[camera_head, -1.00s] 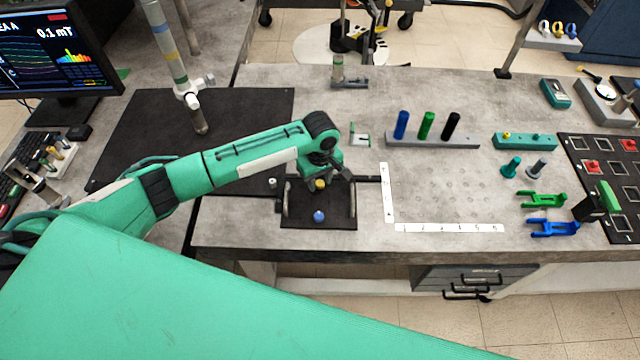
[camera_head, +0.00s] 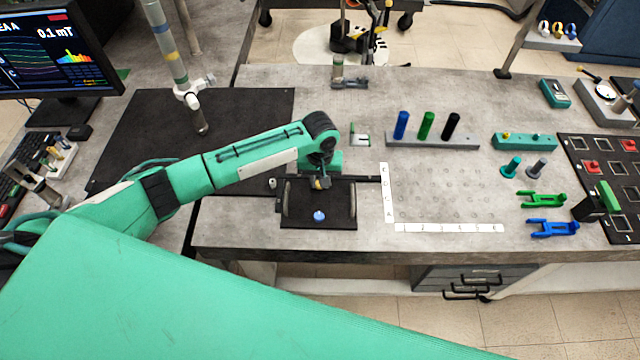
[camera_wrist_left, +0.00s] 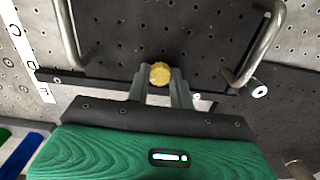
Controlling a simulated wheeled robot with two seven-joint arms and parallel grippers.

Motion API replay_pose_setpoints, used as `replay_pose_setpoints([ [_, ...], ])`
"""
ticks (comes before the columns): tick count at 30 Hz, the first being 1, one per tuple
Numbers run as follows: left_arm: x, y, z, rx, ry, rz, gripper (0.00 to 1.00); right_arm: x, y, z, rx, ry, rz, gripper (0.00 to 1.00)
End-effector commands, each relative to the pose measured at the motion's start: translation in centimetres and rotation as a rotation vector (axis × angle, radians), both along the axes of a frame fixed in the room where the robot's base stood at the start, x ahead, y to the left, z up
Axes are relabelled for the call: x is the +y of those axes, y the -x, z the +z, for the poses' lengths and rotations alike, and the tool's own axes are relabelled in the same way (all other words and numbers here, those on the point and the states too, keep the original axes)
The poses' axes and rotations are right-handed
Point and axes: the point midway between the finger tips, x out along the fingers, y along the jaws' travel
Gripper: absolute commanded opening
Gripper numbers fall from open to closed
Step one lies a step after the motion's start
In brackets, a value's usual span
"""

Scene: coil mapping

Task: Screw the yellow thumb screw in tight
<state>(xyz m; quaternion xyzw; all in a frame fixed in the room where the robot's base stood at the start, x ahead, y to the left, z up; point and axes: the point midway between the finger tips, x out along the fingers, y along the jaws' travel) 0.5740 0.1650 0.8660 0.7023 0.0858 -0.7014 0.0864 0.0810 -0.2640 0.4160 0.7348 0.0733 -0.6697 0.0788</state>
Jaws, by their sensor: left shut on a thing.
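The yellow thumb screw (camera_wrist_left: 160,74) shows in the left wrist view between the fingertips of my left gripper (camera_wrist_left: 161,80), which is shut on it. In the head view the screw (camera_head: 321,183) is a small yellow spot under my left gripper (camera_head: 318,181), near the back of a black fixture plate (camera_head: 300,217). The plate has two metal handles, and a blue knob (camera_head: 319,216) sits nearer its front edge. The screw's thread is hidden. My right gripper is not in view.
A dark bar (camera_head: 362,179) runs right from the fixture to white lettered and numbered strips (camera_head: 450,228). Blue, green and black cylinders stand in a grey rack (camera_head: 432,142). Green (camera_head: 542,200) and blue (camera_head: 553,228) forked parts lie at the right. The perforated tabletop between is clear.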

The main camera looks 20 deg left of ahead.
Motion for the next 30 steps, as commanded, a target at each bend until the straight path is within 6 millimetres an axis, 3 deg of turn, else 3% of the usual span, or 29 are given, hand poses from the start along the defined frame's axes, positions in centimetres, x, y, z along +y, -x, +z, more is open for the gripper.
replay_pose_setpoints([
  [1,0.0,0.1,-0.1,0.001,-0.001,-0.052,0.00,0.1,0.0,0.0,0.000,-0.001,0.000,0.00],
  [2,0.0,0.1,-0.1,0.001,-0.001,-0.044,0.28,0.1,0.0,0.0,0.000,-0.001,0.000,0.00],
  [5,0.0,0.1,-0.1,0.001,-0.001,-0.040,0.48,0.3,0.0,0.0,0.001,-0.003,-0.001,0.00],
  [17,0.0,0.0,0.6,0.000,-0.001,-0.037,0.48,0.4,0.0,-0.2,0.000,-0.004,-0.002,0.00],
  [20,0.0,0.0,2.0,-0.002,-0.001,-0.038,0.48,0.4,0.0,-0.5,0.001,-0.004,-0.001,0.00],
  [30,0.0,0.0,9.6,-0.002,0.000,-0.039,0.48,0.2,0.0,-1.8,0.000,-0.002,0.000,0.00],
])
